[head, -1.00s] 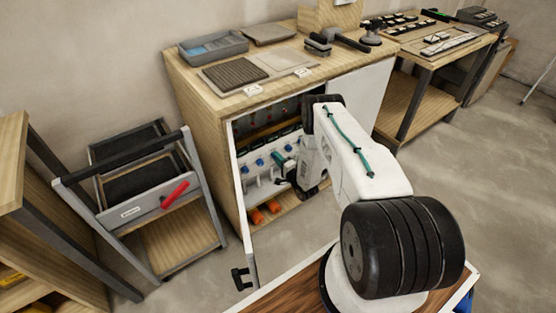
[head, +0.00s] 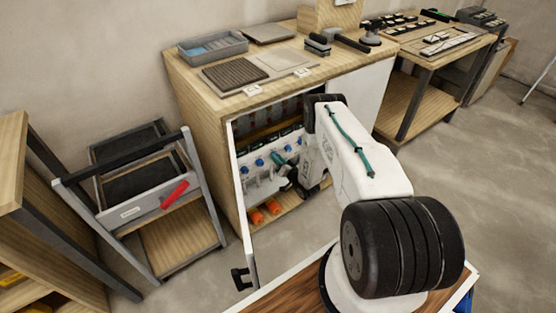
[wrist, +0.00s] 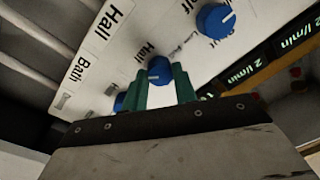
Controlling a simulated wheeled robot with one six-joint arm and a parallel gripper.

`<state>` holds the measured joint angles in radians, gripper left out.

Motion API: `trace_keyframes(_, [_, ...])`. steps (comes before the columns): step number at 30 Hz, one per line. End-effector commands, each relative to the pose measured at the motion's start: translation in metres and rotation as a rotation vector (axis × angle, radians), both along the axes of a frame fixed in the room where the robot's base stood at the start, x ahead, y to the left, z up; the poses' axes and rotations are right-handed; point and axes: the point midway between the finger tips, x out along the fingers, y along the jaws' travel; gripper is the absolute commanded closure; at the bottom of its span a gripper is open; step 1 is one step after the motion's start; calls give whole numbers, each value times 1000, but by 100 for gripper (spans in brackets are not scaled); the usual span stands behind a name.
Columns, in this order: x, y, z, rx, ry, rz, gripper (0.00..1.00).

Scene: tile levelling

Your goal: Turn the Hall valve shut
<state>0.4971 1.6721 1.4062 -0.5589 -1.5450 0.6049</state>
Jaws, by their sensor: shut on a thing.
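The Hall valve is a blue round knob (wrist: 159,68) with a white pointer mark, on a white panel beside a small "Hall" label. My gripper (wrist: 161,82) has green fingers, one on each side of this knob, and is shut on it. In the head view my gripper (head: 283,163) reaches into the open cabinet to the valve panel (head: 262,186); my arm hides part of the panel there. The pointer's exact angle is hard to judge.
Another blue knob (wrist: 216,20) sits close to the right, and a third (wrist: 121,102) is partly hidden at the left. Lit "2 l/min" displays (wrist: 298,36) line the panel. The cabinet door (head: 243,215) stands open. Orange items (head: 265,211) lie on the cabinet floor.

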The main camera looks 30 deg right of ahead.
Motion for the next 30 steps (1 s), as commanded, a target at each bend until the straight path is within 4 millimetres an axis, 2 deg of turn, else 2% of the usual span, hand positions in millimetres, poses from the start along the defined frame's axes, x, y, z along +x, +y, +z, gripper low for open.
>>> trace_keyframes(30, [-1, 1, 0, -960, -30, 3, 95])
